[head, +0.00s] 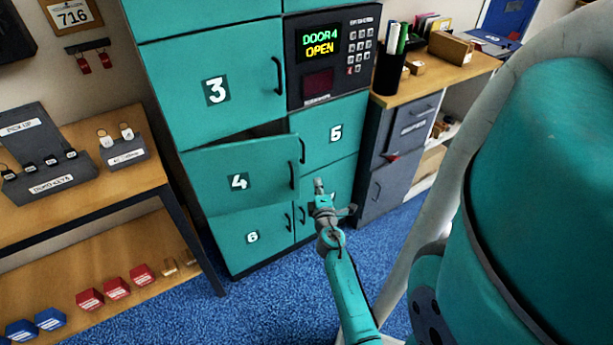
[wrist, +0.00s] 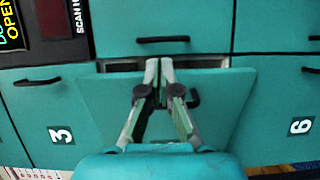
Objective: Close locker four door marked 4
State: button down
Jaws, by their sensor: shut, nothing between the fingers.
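The teal locker door marked 4 (head: 215,179) stands ajar in the head view, swung out from its frame. A dark gap shows along its top edge, and its black handle (head: 292,175) is near its right edge. My gripper (head: 319,186) is just right of that handle in the head view, with its fingers shut and empty. In the wrist view the fingertips (wrist: 159,66) overlap the edge of the ajar door (wrist: 110,100), close to the dark opening. Whether they touch it I cannot tell. The door's number is hidden in the wrist view.
The keypad panel (head: 365,50) above reads "DOOR4 OPEN". Door 3 (head: 250,99) above and the neighbouring doors look shut. A wooden bench (head: 130,185) with key holders stands at left, and a grey cabinet (head: 372,150) at right. Blue carpet (head: 265,310) lies clear in front.

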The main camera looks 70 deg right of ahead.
jog(key=n+t+y, duration=0.1)
jog(key=t, duration=0.1)
send_near(295, 168)
jog(key=shift+x, duration=3.6)
